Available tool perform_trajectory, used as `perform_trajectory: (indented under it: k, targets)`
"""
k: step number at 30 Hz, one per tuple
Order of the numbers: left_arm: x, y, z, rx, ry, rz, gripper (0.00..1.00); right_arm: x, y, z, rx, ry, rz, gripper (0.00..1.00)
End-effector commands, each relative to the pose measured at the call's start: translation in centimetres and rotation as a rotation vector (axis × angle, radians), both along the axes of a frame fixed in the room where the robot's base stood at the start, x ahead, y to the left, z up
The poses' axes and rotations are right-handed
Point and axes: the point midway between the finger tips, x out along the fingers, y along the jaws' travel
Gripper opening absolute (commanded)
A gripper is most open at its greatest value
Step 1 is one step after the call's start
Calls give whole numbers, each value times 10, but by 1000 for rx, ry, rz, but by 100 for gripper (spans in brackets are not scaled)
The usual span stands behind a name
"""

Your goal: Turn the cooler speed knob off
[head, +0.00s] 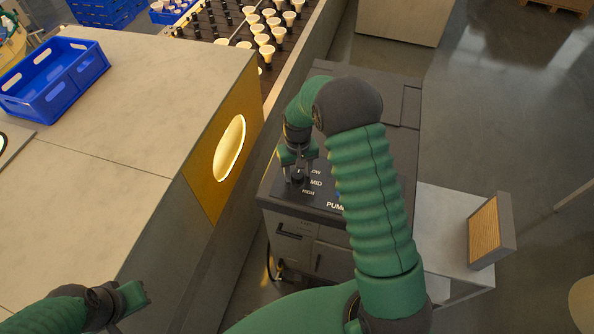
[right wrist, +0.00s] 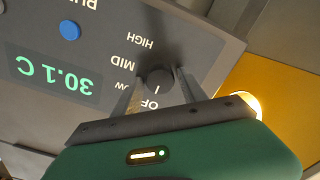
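The cooler (head: 345,215) is a dark grey box with a control panel on its top. Its dark round speed knob (right wrist: 158,78) shows in the right wrist view beside the labels HIGH, MID, LOW and OFF. A short white mark at the knob lies on the side toward OFF. My right gripper (right wrist: 158,82) has one finger on each side of the knob, and both seem to touch it. In the head view my right gripper (head: 299,180) covers most of the knob. My left gripper (head: 135,296) is low at the left, away from the cooler; its fingers are unclear.
A blue button (right wrist: 69,30) and a green 30.1 C display (right wrist: 52,75) are near the knob. A grey bench (head: 110,140) with a blue crate (head: 75,85) stands to the left. A rack of bulbs (head: 262,38) is behind. A tilted panel (head: 490,230) stands at the right.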

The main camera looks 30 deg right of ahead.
Motion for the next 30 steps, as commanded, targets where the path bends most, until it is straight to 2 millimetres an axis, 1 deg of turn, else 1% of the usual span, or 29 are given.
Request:
perform_trajectory:
  k: [1,2,10,14,17,23,24,27,30]
  targets:
    - [0,0,0,0,0,0,0,0,0,0,0,-1,-1,57]
    - [0,0,0,0,0,0,0,0,0,0,0,-1,-1,59]
    - [0,0,0,0,0,0,0,2,0,0,-1,-2,-2,59]
    - [0,0,-6,0,0,0,0,3,-1,9,-2,-6,-2,59]
    - [0,0,-15,0,0,0,0,3,-1,28,-2,-8,-2,59]
    - [0,0,-33,0,0,0,0,3,-1,87,-3,-11,-2,59]
    - [0,0,-36,0,0,0,0,3,-1,100,-3,-11,-2,59]
    - [0,0,-41,0,0,0,0,3,-1,127,-2,-8,-1,59]
    - [0,0,-45,0,0,0,0,3,-1,148,-2,-6,-2,59]
